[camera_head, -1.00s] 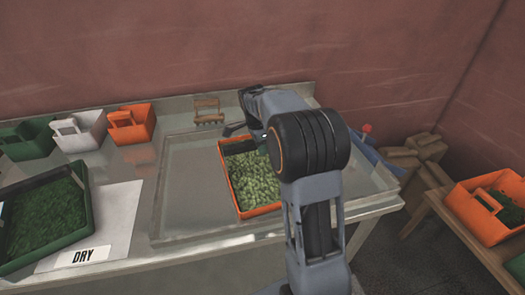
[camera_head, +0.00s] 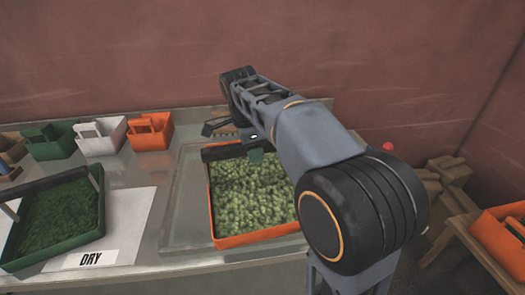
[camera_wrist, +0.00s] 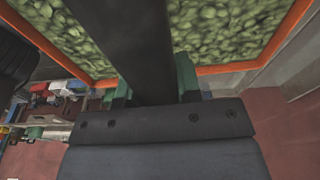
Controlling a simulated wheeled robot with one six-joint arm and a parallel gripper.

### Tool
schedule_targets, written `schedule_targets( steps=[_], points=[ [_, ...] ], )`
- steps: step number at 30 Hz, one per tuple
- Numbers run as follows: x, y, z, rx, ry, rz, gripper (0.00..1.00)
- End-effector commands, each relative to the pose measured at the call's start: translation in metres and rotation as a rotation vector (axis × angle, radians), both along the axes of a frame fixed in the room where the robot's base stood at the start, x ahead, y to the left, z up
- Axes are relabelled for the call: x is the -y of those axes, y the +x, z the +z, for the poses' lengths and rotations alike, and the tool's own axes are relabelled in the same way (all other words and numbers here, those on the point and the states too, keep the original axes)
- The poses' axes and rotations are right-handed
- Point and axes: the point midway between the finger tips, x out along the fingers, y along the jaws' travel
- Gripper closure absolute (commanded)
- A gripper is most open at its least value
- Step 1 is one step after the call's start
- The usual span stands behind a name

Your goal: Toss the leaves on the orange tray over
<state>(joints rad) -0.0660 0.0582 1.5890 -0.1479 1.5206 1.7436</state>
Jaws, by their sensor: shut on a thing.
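The orange tray (camera_head: 215,215) is full of pale green leaves (camera_head: 250,195) and is over the shallow metal basin at the middle of the bench. It appears raised, but how far is unclear. A dark bar (camera_head: 220,152) runs along its far side. In the wrist view the dark bar (camera_wrist: 145,45) passes between the green fingers of my gripper (camera_wrist: 152,88), with leaves and orange rim beyond. My gripper is shut on this bar. My arm hides the tray's right side.
A green tray (camera_head: 75,238) of darker leaves stands at left, beside a DRY label (camera_head: 90,258). Green (camera_head: 50,145), white (camera_head: 100,145) and orange (camera_head: 150,138) bins line the back. The metal basin (camera_head: 180,210) has bare floor left of the tray. Another orange bin (camera_head: 500,240) is at far right.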

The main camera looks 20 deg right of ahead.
Motion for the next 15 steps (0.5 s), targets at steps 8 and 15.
schedule_targets(
  steps=[8, 15],
  points=[
    [-0.009, -0.006, 0.019, 0.003, 0.000, -0.001, 1.00],
    [-0.009, -0.007, 0.043, 0.003, 0.000, -0.001, 1.00]
  ],
)
